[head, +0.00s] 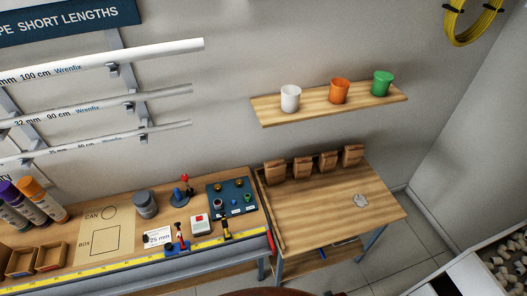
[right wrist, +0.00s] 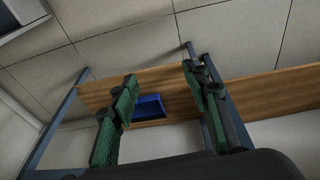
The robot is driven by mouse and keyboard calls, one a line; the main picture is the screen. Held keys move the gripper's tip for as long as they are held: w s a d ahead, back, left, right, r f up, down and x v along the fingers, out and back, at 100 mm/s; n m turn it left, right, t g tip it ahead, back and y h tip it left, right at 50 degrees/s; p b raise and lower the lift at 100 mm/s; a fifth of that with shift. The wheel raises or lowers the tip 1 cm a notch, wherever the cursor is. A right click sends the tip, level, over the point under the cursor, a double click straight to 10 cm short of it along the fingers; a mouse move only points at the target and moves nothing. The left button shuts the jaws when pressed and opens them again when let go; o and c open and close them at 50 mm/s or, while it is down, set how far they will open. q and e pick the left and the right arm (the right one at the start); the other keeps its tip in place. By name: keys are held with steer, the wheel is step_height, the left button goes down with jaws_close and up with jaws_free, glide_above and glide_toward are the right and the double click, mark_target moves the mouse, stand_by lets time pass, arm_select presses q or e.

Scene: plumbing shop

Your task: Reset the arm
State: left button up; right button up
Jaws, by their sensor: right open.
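My right gripper (right wrist: 159,74) shows in the right wrist view, with its two green-padded fingers spread wide apart. Nothing is held between them. Beyond the fingers is a wooden board (right wrist: 250,95) between blue metal legs (right wrist: 72,100), with a blue object (right wrist: 148,107) lying on it. Neither gripper and neither arm can be made out in the head view. My left gripper is not in view.
A wall shelf (head: 385,101) holds white, orange and green cups. Tiled floor (head: 400,235) shows at right.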

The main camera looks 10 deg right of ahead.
steer(key=s+f+b, duration=0.3)
steer(key=s+f, duration=0.3)
steer(key=f, duration=0.4)
steer(key=s+f+g+b, duration=0.1)
steer(key=s+f+b, duration=0.3)
steer(key=s+f, duration=0.3)
steer(key=s+f+b, duration=0.3)
steer(key=s+f, duration=0.4)
steer(key=f, duration=0.6)
steer(key=shift+s+f+n+g, duration=0.2)
steer(key=shift+f+n+g, duration=0.1)
steer(key=shift+f, duration=0.1)
